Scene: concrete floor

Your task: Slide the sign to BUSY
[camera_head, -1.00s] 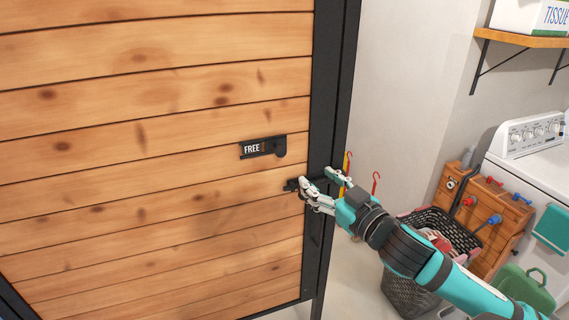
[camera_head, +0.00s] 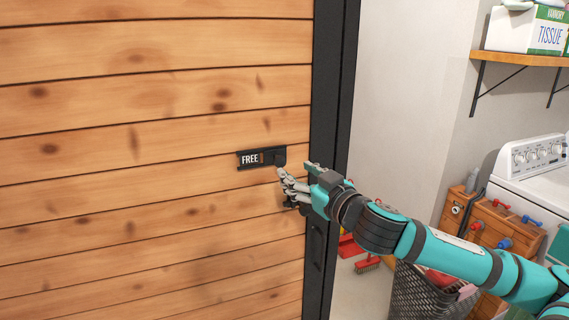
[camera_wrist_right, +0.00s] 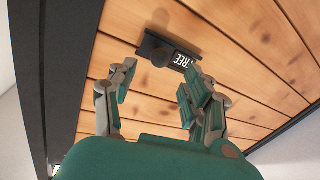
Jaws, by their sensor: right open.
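The sign (camera_head: 250,159) is a small dark slider plate on a wooden plank door (camera_head: 150,190), and it reads FREE. A dark knob (camera_head: 279,156) sits at its right end. My right gripper (camera_head: 292,168) is open and empty, just below and right of the knob. In the right wrist view the sign (camera_wrist_right: 187,61) and its round knob (camera_wrist_right: 161,57) show beyond the open fingers (camera_wrist_right: 155,95), with the knob roughly between them. Whether a finger touches the knob cannot be told. My left gripper is not in view.
A black door frame post (camera_head: 332,110) stands right of the sign, with a dark latch (camera_head: 316,240) below. Further right are a laundry basket (camera_head: 425,290), a wooden tool box (camera_head: 490,220), a white washing machine (camera_head: 535,165) and a shelf (camera_head: 520,58) with a tissue box.

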